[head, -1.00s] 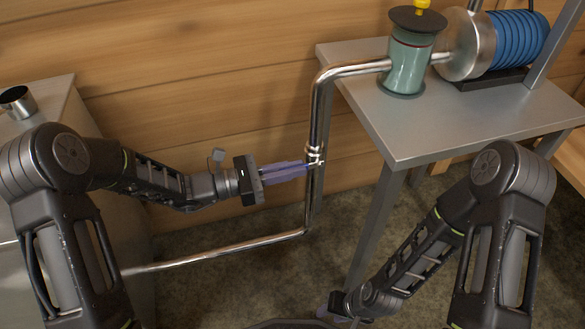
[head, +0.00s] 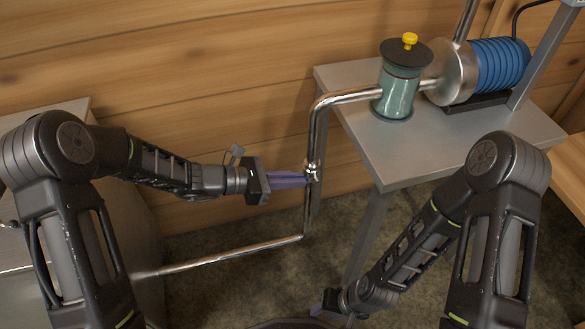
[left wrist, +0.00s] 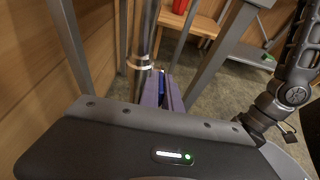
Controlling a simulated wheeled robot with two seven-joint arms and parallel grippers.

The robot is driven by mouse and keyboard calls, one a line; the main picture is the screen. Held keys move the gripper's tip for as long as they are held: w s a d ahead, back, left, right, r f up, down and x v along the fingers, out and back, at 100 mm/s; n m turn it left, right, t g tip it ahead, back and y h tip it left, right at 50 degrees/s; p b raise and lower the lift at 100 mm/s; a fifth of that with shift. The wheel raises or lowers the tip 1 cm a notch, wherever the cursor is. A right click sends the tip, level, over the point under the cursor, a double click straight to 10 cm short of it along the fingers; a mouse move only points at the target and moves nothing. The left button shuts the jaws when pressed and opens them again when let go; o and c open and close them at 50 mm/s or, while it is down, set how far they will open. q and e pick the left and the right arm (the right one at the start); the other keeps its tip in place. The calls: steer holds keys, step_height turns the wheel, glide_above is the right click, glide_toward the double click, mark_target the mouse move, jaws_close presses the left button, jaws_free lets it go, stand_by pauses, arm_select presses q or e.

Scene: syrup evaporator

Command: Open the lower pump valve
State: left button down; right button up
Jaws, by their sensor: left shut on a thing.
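The lower pump valve (head: 313,167) is a fitting on the upright steel pipe left of the metal table. In the left wrist view its fitting (left wrist: 139,63) shows on the pipe just beyond my gripper. My left gripper (head: 305,179) reaches in from the left with its purple fingers at the valve. In the left wrist view its fingers (left wrist: 160,92) are shut on a narrow blue piece, which looks like the valve handle; the fingers hide most of it. My right gripper (head: 325,307) is low near the floor, away from the valve, and its fingers are too small to judge.
The pipe (head: 220,257) runs low from the left cabinet, rises, then bends right to a green pump body (head: 398,95) with a yellow knob (head: 410,40). A blue ribbed motor (head: 503,65) stands beside it on the metal table (head: 440,150). A wooden wall is close behind the pipe.

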arm_select(q)
steer(key=r+y+p, duration=0.1)
steer(key=p, duration=0.1)
steer(key=r+y+p, duration=0.1)
steer(key=p, duration=0.2)
steer(key=shift+w+d+g+y, duration=0.15)
steer(key=shift+d+g+y, duration=0.15)
steer(key=shift+d+g, duration=0.1)
steer(key=shift+f+y+p, duration=0.1)
steer(key=shift+y+p, duration=0.2)
steer(key=shift+p, duration=0.25)
steer(key=shift+f, duration=0.1)
steer(key=c, duration=1.6)
jaws_free()
steer(key=shift+o, duration=0.2)
